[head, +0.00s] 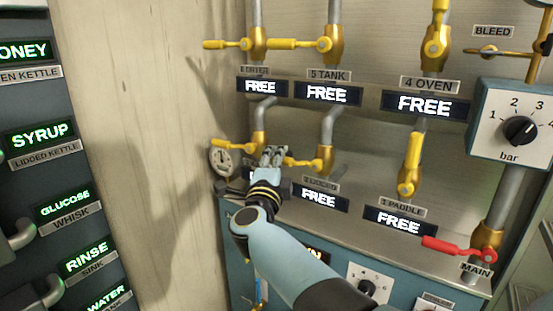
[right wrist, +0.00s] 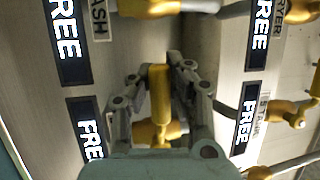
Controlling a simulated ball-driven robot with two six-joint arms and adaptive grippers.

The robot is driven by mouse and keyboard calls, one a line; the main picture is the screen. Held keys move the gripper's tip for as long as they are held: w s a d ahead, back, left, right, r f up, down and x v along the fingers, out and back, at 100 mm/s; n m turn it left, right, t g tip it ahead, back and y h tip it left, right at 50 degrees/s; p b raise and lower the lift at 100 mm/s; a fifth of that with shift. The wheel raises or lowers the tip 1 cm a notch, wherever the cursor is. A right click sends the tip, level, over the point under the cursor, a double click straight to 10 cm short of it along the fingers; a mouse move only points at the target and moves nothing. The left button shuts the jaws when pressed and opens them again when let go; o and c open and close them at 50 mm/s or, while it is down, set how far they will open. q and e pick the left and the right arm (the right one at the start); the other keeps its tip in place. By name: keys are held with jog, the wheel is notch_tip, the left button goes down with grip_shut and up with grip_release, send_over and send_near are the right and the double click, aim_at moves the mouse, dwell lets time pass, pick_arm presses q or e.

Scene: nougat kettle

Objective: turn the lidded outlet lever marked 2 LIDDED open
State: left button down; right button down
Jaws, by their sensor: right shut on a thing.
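The lidded outlet lever (head: 305,163) is a yellow handle pointing left from its brass valve (head: 326,157), above the 2 LIDDED label (head: 320,184) and a display (head: 318,198) reading FREE. My right gripper (head: 273,152) is at the free left end of this lever. In the right wrist view my right gripper (right wrist: 160,75) is shut around the yellow handle (right wrist: 160,95), one finger on each side. The brass valve body (right wrist: 152,134) shows behind it. My left gripper is not in view.
Another yellow lever (head: 232,145) and a gauge (head: 221,160) are just left of my gripper. A red MAIN lever (head: 445,248) is at lower right. The upper-row valves (head: 335,45) stand above.

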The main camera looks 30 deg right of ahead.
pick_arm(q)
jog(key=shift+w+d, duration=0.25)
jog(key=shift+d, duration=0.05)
pick_arm(e)
jog(key=shift+f, duration=0.1)
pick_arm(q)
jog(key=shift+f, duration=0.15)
